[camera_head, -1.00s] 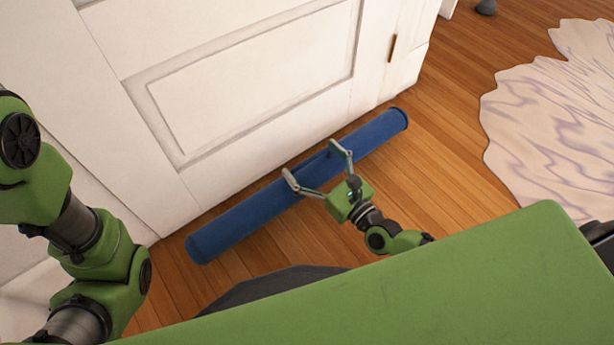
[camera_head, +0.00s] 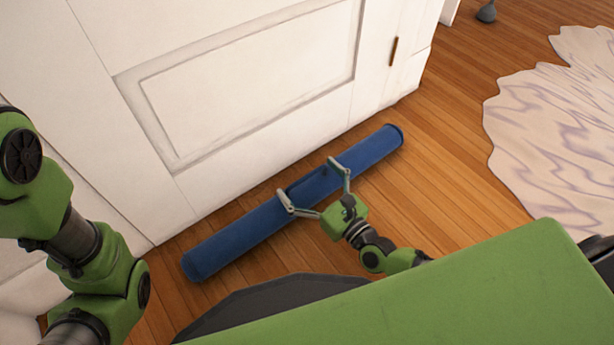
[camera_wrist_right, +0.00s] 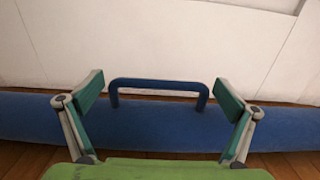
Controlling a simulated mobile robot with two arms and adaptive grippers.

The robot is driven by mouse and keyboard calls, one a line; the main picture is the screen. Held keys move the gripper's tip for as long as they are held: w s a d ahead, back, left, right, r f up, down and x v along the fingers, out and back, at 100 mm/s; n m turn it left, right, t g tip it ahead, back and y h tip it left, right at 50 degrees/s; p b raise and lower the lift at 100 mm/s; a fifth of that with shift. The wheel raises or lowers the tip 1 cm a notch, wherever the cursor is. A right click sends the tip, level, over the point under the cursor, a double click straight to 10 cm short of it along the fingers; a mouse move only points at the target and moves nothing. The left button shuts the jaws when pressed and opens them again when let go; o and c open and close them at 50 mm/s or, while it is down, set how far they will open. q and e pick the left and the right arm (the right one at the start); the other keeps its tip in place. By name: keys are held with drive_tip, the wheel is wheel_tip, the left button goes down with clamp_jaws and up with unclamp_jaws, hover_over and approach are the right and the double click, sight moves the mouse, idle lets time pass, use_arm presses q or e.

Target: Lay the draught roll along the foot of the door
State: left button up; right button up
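The draught roll (camera_head: 240,238) is a long blue cylinder with a blue loop handle (camera_wrist_right: 160,86) on its upper side. In the head view it lies slantwise over the floor in front of the white door (camera_head: 245,90), roughly along the door's foot, with a strip of floor showing between them. My right gripper (camera_head: 310,184) is at the roll's middle. In the right wrist view its fingers (camera_wrist_right: 160,98) are spread, one beyond each end of the handle, with small gaps. My left arm shows at the left edge of the head view; its gripper is out of sight.
A pale, wavy-edged rug (camera_head: 560,125) lies on the wooden floor (camera_head: 450,150) at the right. Bare floor lies between the roll and the rug. A small grey object (camera_head: 487,12) stands at the top right. My green body covers the lower right.

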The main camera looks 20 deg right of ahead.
drive_tip(key=shift+r, duration=0.15)
drive_tip(key=shift+s+d+p, duration=0.15)
drive_tip(key=shift+s+p, duration=0.15)
drive_tip(key=shift+s, duration=0.05)
drive_tip(key=p+v, duration=0.4)
drive_tip(key=v, duration=0.7)
drive_tip(key=shift+s, duration=0.15)
